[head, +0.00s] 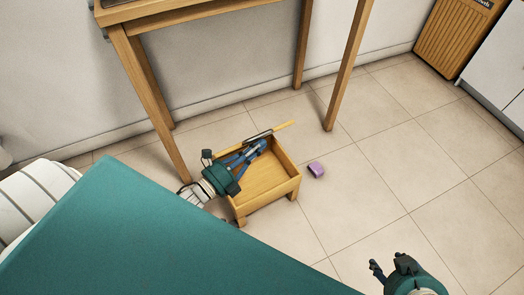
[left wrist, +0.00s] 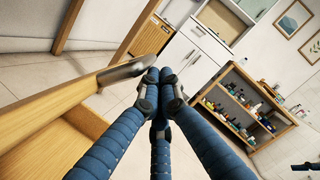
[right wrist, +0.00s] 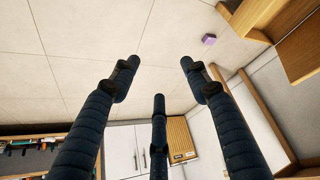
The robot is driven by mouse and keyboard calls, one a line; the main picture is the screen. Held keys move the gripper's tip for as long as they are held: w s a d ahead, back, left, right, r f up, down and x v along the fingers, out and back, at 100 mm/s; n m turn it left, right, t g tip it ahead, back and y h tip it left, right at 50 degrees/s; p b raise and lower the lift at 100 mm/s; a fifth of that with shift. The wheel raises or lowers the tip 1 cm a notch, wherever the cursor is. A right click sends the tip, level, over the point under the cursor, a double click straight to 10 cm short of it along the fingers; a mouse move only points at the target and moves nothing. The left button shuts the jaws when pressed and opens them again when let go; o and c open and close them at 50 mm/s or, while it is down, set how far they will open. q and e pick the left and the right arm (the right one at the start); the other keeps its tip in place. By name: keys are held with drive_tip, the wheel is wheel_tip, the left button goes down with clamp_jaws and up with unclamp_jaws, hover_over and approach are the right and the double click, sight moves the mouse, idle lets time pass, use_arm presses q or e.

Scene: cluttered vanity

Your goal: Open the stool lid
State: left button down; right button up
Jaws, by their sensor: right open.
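The stool is a small wooden box (head: 287,189) on the floor beneath the wooden table. Its lid (head: 284,127) stands raised at the back, seen nearly edge-on, so the hollow inside shows. In the left wrist view the lid (left wrist: 60,104) has a grey metal handle (left wrist: 122,73). My left gripper (head: 258,147) reaches over the box to the lid. In the left wrist view its fingertips (left wrist: 158,80) are together at the handle's end; whether they grip it is unclear. My right gripper (head: 376,270) is open and empty, away from the stool, at the lower right.
A purple block (head: 316,171) lies on the floor just right of the stool. A slatted wooden cabinet (head: 455,38) and white cabinet (head: 500,75) are at the upper right. The tiled floor between is clear.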

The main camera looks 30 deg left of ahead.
use_arm(q)
drive_tip(key=w+a+r+p, duration=0.1)
drive_tip(key=w+a+r+n, duration=0.1)
drive_tip(key=a, duration=0.1)
drive_tip(key=w+a+r+n+p, duration=0.1)
drive_tip(key=shift+a+r+g+y+p, duration=0.3)
drive_tip(key=shift+a+r+p, duration=0.05)
drive_tip(key=w+a+r+n, duration=0.2)
drive_tip(key=w+a, duration=0.3)
drive_tip(key=a, duration=0.3)
drive_tip(key=shift+w+a+r+n, duration=0.25)
drive_tip(key=shift+a+n, duration=0.1)
drive_tip(key=shift+n, duration=0.15)
use_arm(e)
drive_tip(key=shift+s+d+f+g+h, duration=0.15)
drive_tip(key=shift+s+g, duration=0.25)
drive_tip(key=shift+s, duration=0.4)
drive_tip(key=shift+s+d+f+g+h, duration=0.15)
drive_tip(key=shift+s+d+g, duration=0.2)
drive_tip(key=shift+s, duration=0.4)
drive_tip(key=shift+s+d+f+g, duration=0.15)
drive_tip(key=shift+s+g, duration=0.3)
drive_tip(key=shift+s, duration=0.35)
